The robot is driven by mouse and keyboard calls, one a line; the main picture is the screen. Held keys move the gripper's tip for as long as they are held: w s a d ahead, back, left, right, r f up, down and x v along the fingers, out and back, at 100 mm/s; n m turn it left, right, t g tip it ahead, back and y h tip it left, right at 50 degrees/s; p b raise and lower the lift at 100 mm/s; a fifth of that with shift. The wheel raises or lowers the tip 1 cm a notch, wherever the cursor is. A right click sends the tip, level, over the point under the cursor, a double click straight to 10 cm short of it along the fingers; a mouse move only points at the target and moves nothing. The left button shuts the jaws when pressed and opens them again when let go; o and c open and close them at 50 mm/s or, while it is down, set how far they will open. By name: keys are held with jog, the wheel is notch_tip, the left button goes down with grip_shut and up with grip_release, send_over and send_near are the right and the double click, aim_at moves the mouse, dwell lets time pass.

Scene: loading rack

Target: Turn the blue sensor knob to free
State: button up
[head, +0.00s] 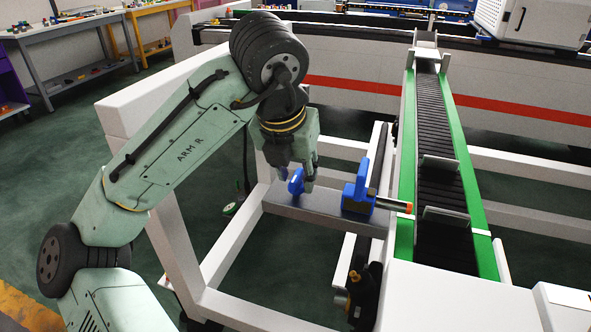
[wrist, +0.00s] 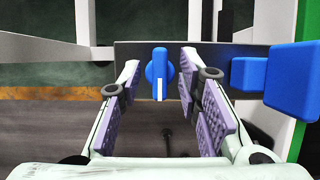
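The blue sensor knob (wrist: 160,70) is a round disc with a raised bar, mounted on a grey plate (wrist: 128,58). In the wrist view its bar stands upright, with a white mark at the lower end. It also shows in the head view (head: 296,184), partly covered by my fingers. My gripper (wrist: 160,78) is open, with one purple-padded finger on each side of the knob and a visible gap to both. In the head view my gripper (head: 297,178) points down at the plate. No free label is readable.
A blue sensor block (head: 357,191) with an orange-tipped rod (head: 394,205) stands right of the knob, near my right finger in the wrist view (wrist: 291,80). Beyond it runs a green-edged conveyor (head: 405,190). White frame beams (head: 235,235) surround the plate.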

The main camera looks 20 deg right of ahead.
grip_shut()
dwell(0.3)
jog(key=shift+r+n+p, duration=0.1)
jog(key=shift+n+p, duration=0.3)
jog(key=shift+r+n+y+p, duration=0.1)
jog(key=shift+n+y+p, duration=0.3)
jog(key=shift+n+p, duration=0.15)
jog(key=n+p, duration=0.1)
jog(key=n, duration=0.1)
jog(key=n+y+p, duration=0.1)
jog(key=n+p, duration=0.1)
jog(key=shift+s+d+n+t+y, duration=0.1)
jog(key=shift+d+n+t+y, duration=0.05)
jog(key=shift+n+t+y, duration=0.15)
jog(key=n+y+p, duration=0.1)
jog(key=n+y, duration=0.1)
jog(key=n, duration=0.3)
jog(key=shift+d, duration=0.1)
jog(key=n+g+y, duration=0.1)
jog(key=n, duration=0.2)
jog(key=n+g, duration=0.1)
jog(key=n, duration=0.2)
jog(key=shift+d+f+n+y, duration=0.1)
jog(key=shift+f+n+y, duration=0.15)
jog(key=shift+y, duration=0.15)
